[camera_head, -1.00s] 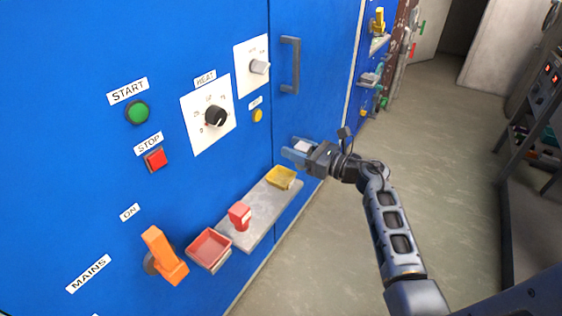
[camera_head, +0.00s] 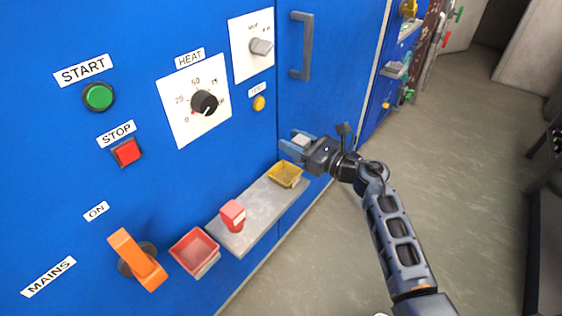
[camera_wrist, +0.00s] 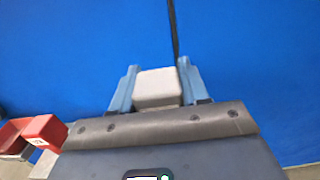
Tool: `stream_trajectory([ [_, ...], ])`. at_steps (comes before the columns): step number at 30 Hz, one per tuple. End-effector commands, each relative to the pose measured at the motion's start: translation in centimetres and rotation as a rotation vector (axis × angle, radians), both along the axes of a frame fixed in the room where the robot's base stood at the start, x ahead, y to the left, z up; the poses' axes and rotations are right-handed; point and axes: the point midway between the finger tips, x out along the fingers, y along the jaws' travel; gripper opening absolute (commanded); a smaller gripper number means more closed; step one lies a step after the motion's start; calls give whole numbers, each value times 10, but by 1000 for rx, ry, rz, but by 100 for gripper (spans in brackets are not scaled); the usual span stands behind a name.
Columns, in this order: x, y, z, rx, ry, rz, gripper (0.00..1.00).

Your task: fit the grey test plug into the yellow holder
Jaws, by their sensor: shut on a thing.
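My gripper (camera_head: 297,146) is shut on the grey test plug (camera_head: 301,140), a pale grey block held between the two blue fingers. The plug also shows in the wrist view (camera_wrist: 157,88), with a finger on each side of it. The yellow holder (camera_head: 285,175) is an open tray at the far end of the grey shelf on the blue cabinet. In the head view my gripper is above and just beyond the holder, and the plug is apart from it. The holder is not visible in the wrist view.
The grey shelf (camera_head: 259,212) also carries a red block (camera_head: 232,215). A red tray (camera_head: 194,254) and an orange mains lever (camera_head: 137,260) are nearer. A door handle (camera_head: 301,45) and a heat dial (camera_head: 204,103) stick out above. The floor at right is clear.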

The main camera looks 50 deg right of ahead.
Motion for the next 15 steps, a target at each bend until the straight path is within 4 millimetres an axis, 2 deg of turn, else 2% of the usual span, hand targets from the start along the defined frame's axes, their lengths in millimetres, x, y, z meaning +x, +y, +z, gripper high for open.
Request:
stream_trajectory([
  [3,17,13,-14,1,0,2,13],
  [6,26,19,-20,0,0,1,13],
  [11,30,22,-28,0,0,-1,13],
  [15,30,21,-49,1,1,-2,13],
])
